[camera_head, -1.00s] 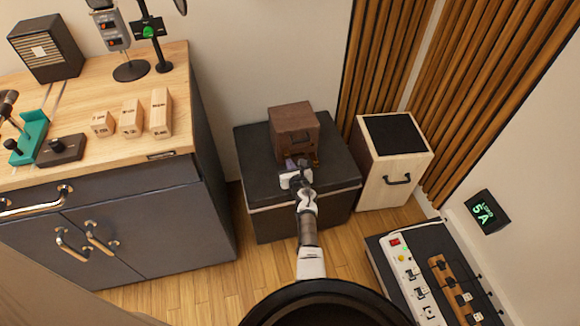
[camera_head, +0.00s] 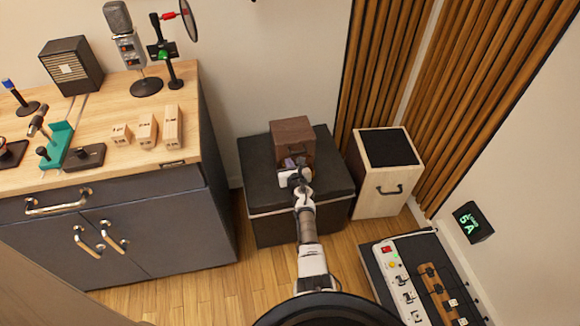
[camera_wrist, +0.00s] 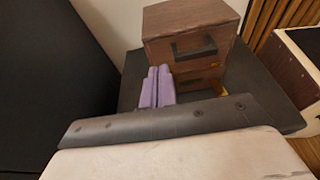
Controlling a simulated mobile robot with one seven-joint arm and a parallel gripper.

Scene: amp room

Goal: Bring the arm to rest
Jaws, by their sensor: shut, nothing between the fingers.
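My arm reaches out from the bottom middle of the head view toward a black chest. My gripper (camera_head: 292,163) is at its far end, in front of a small brown wooden box (camera_head: 291,134) on the chest (camera_head: 258,183). In the wrist view my purple gripper fingers (camera_wrist: 157,86) lie side by side, shut with nothing between them. The wooden box (camera_wrist: 190,35) with a dark handle stands just beyond and to the right of the fingers. I cannot tell whether they touch it.
A pale box with a black top (camera_head: 387,152) stands right of the chest. A power strip (camera_head: 398,275) lies on a dark unit at lower right. Wooden floor shows between.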

